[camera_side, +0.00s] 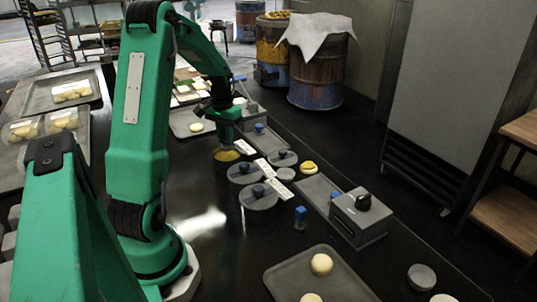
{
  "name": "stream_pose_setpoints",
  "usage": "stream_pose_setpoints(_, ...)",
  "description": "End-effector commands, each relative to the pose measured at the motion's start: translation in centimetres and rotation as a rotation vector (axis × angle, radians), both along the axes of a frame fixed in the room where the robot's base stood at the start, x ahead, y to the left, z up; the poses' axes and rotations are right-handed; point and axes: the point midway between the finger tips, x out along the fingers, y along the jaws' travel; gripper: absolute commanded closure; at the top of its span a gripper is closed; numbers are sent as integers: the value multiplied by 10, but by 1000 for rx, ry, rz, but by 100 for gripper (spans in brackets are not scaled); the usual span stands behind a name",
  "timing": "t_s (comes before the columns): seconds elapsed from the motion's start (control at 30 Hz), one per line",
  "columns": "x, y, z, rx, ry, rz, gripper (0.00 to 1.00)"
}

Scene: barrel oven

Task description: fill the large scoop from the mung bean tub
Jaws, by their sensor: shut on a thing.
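My gripper (224,143) points down over an open round tub of yellow filling (228,155), which I take for the mung bean tub. It is shut on what seems to be the large scoop. The scoop is hidden by the gripper and the tub, so I cannot tell how deep it sits or whether it is full. White label cards (244,147) stand beside the tubs; their writing is too small to read.
Grey lidded tubs with knobs (258,195) stand close to the right and in front. A grey box with a black knob (360,218) is farther right. A tray with pale dough balls (312,284) lies at the front. Dark counter is bare left of the tubs.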

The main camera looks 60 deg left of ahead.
Motion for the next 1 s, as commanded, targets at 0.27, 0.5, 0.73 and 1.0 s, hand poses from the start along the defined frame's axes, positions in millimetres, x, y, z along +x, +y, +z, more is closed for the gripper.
stream_pose_setpoints(0.27, 0, 0, -19, 0, 0, 0, 100)
stream_pose_setpoints(0.5, 0, 0, -26, 2, -1, 0, 100)
stream_pose_setpoints(0.73, 0, 0, -26, 2, -1, 0, 100)
stream_pose_setpoints(1.0, 0, 0, -26, 1, -2, 0, 100)
